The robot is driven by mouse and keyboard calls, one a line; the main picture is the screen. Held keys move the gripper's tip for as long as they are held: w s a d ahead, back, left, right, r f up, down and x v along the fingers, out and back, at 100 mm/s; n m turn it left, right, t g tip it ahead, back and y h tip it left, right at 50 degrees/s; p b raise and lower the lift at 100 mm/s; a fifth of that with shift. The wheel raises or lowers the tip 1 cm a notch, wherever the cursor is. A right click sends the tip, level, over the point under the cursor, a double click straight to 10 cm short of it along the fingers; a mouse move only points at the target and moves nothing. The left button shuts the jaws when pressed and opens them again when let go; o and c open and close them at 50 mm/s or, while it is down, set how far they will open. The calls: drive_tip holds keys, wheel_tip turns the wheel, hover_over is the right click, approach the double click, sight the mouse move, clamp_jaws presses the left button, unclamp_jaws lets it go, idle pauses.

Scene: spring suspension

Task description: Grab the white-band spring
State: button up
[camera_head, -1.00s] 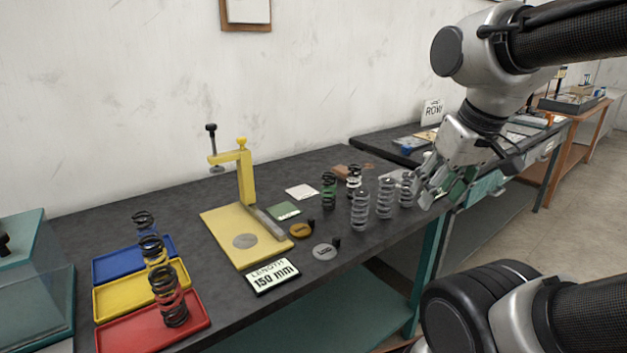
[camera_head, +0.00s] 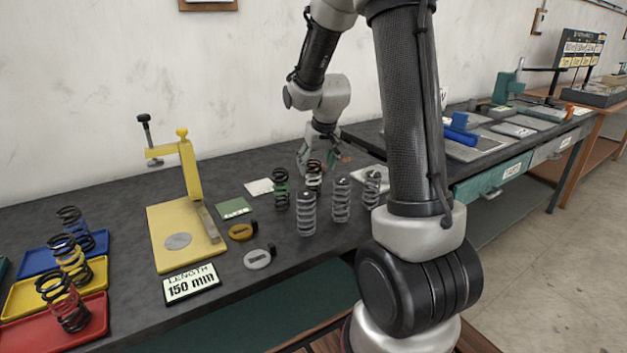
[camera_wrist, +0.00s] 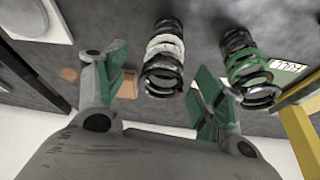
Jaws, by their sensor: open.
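The white-band spring (camera_head: 314,178) is a black coil with a white band, standing on the dark bench behind the grey springs. In the wrist view the white-band spring (camera_wrist: 163,58) stands upright just beyond the gap between my fingers. My gripper (camera_head: 318,160) is open and empty, right behind this spring in the head view. In the wrist view my gripper (camera_wrist: 160,85) has its green-padded fingers spread on either side of the spring's line. I cannot tell whether any finger touches it. The green-band spring (camera_wrist: 248,68) stands close to the right finger.
Several grey springs (camera_head: 341,200) stand in front of the white-band spring. The green-band spring (camera_head: 281,188) is to its left. A yellow press (camera_head: 188,185) and a length sign (camera_head: 191,284) stand further left. Red (camera_head: 92,331), yellow and blue trays hold banded springs.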

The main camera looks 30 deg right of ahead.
sight(312, 174)
drive_tip(key=x, duration=0.6)
drive_tip(key=shift+w+a, duration=0.1)
drive_tip(key=shift+w, duration=0.1)
drive_tip(key=shift+r, duration=0.1)
drive_tip(key=c, duration=1.3)
